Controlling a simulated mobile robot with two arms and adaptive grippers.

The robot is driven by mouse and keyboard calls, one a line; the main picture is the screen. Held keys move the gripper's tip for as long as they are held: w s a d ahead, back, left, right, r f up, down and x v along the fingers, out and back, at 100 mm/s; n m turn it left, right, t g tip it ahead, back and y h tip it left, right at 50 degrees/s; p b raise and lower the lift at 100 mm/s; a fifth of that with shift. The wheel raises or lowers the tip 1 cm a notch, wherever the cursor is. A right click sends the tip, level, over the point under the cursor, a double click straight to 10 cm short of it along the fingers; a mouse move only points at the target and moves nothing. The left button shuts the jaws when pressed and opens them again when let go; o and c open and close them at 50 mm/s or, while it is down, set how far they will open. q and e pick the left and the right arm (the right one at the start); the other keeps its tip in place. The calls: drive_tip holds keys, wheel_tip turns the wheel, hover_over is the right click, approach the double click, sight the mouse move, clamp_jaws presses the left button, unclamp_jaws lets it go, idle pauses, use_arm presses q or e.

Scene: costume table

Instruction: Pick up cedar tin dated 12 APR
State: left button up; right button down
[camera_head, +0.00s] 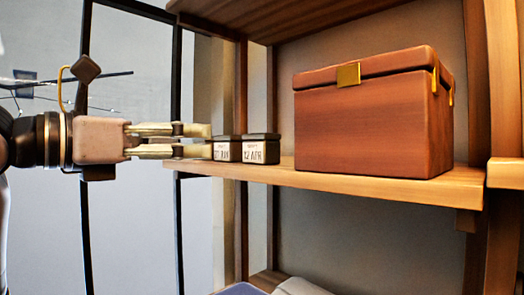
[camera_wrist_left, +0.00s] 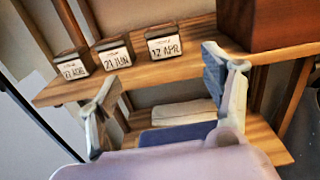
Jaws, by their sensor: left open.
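The cedar tin dated 12 APR (camera_head: 260,151) is a small dark-lidded box with a white label, standing upright on the wooden shelf. In the left wrist view the same tin (camera_wrist_left: 164,45) is the rightmost of three. The tin labelled 21 JUN (camera_head: 227,152) stands just left of it; it also shows in the left wrist view (camera_wrist_left: 115,53). A third tin (camera_wrist_left: 75,67), its label hard to read, stands farther left. My left gripper (camera_head: 210,140) is open and empty, left of the tins in the head view. In the left wrist view the 12 APR tin appears beyond its spread fingers.
A large reddish-brown box (camera_head: 372,120) with a gold clasp stands right of the tins on the shelf (camera_head: 400,184). A wooden post (camera_head: 477,80) stands at the right. A lower shelf holds a dark blue item (camera_wrist_left: 180,133) and pale items. Another shelf (camera_head: 270,15) is above.

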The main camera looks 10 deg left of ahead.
sight(253, 141)
use_arm(q)
drive_tip(key=p+x, duration=0.2)
drive_tip(key=x, duration=0.3)
drive_tip(key=p+x, duration=0.3)
drive_tip(key=x, duration=0.2)
drive_tip(key=shift+w+d+r, duration=0.2)
drive_tip(key=shift+d+r, duration=0.05)
drive_tip(key=shift+d, duration=0.15)
drive_tip(key=shift+w+d+f, duration=0.1)
drive_tip(key=shift+w, duration=0.1)
drive_tip(key=shift+w+d, duration=0.1)
drive_tip(key=p+x, duration=0.4)
drive_tip(key=shift+w+d, duration=0.25)
drive_tip(key=shift+w, duration=0.05)
drive_tip(key=shift+w+d, duration=0.1)
drive_tip(key=shift+c, duration=1.2)
drive_tip(key=c, duration=1)
use_arm(e)
wheel_tip(253, 141, up, 9)
drive_tip(key=s, duration=0.2)
drive_tip(key=shift+a+r, duration=0.15)
drive_tip(key=shift+a, duration=0.25)
